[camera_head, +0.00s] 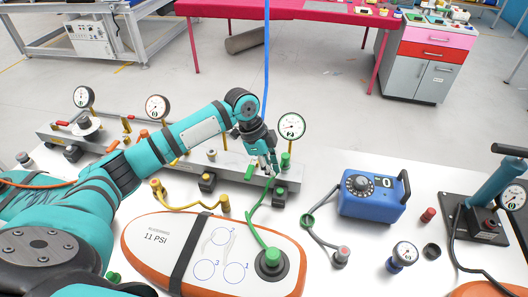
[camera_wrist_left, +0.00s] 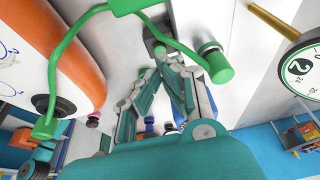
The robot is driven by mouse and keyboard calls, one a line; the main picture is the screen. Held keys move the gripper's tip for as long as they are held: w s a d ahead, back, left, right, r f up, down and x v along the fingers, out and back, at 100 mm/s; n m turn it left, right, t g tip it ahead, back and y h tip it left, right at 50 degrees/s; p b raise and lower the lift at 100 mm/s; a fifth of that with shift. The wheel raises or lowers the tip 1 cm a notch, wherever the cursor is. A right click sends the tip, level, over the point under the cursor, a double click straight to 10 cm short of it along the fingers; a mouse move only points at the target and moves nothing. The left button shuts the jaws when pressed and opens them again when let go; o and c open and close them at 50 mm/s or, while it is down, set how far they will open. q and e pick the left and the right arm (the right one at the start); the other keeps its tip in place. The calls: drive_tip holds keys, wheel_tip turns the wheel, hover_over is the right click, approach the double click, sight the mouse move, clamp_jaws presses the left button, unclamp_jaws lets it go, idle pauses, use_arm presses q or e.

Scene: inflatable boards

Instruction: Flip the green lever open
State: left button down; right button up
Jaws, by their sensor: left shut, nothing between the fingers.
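My left gripper (camera_head: 272,171) is shut and empty, pointing down at the manifold below the right-hand white gauge (camera_head: 291,126). A small green piece, which looks like the green lever (camera_head: 250,168), shows just left of its fingertips; the fingers and wrist partly hide this spot, so its angle and any contact cannot be told. In the left wrist view the closed fingertips (camera_wrist_left: 170,62) are beside a green cylindrical part (camera_wrist_left: 218,67). A green hose (camera_head: 256,218) runs from the manifold to the orange-edged board (camera_head: 150,262). My right gripper is not in view.
The metal manifold (camera_head: 228,165) also carries red and orange levers at the left. A blue box with a dial (camera_head: 370,195), a grey hose (camera_head: 322,240) and a pump (camera_head: 485,210) stand to the right. A yellow hose (camera_head: 185,206) lies left of the gripper.

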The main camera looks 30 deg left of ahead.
sight(251, 167)
use_arm(q)
drive_tip(key=a+f+p, duration=0.2)
drive_tip(key=a, duration=0.1)
drive_tip(key=shift+s+a, duration=0.1)
drive_tip(key=shift+s, duration=0.3)
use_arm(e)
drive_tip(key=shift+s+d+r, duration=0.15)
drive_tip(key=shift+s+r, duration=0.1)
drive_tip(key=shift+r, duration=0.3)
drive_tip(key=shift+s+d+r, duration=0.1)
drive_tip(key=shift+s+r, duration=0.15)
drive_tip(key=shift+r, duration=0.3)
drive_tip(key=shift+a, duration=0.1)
